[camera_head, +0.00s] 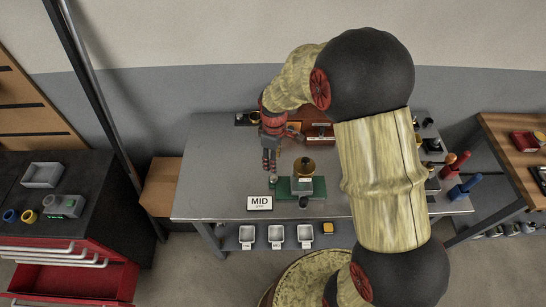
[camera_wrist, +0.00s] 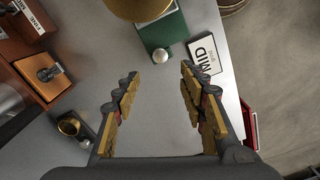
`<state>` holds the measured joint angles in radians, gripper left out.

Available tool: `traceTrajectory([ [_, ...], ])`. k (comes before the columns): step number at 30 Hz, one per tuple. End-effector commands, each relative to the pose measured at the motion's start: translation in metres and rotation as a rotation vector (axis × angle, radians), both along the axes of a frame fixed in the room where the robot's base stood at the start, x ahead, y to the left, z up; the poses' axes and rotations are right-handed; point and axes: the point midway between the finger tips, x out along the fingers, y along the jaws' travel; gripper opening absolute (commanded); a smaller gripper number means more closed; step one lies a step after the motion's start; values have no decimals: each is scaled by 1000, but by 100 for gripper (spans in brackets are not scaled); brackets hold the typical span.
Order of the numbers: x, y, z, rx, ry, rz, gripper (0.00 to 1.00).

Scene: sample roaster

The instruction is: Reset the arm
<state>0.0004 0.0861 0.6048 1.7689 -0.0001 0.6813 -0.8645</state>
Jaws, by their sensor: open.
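My arm reaches over the grey metal table (camera_head: 220,190) from the right and bends down at its far side. My gripper (camera_head: 270,165) hangs above the table, left of the green-based device with a brass top (camera_head: 304,168). In the wrist view my gripper (camera_wrist: 158,85) is open, with its two yellow-padded fingers spread and nothing between them. The green base (camera_wrist: 165,32) and a silver knob (camera_wrist: 160,55) lie beyond the fingertips. Part of the table is hidden behind my arm.
A MID sign (camera_head: 260,203) stands at the table's front left. White bins (camera_head: 276,235) sit on the shelf below. Red and blue handled tools (camera_head: 462,187) stand at the right end. A red tool cabinet (camera_head: 75,270) is at the left. The table's left part is clear.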

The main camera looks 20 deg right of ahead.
Motion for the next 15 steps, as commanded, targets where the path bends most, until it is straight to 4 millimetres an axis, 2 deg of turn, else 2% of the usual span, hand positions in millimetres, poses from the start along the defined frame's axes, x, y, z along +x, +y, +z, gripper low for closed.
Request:
traceTrajectory([
  [11,-1,0,0,0,3,-42,42],
  [14,-8,0,-2,-1,23,-129,42],
  [15,-18,0,-5,-4,47,-174,42],
])
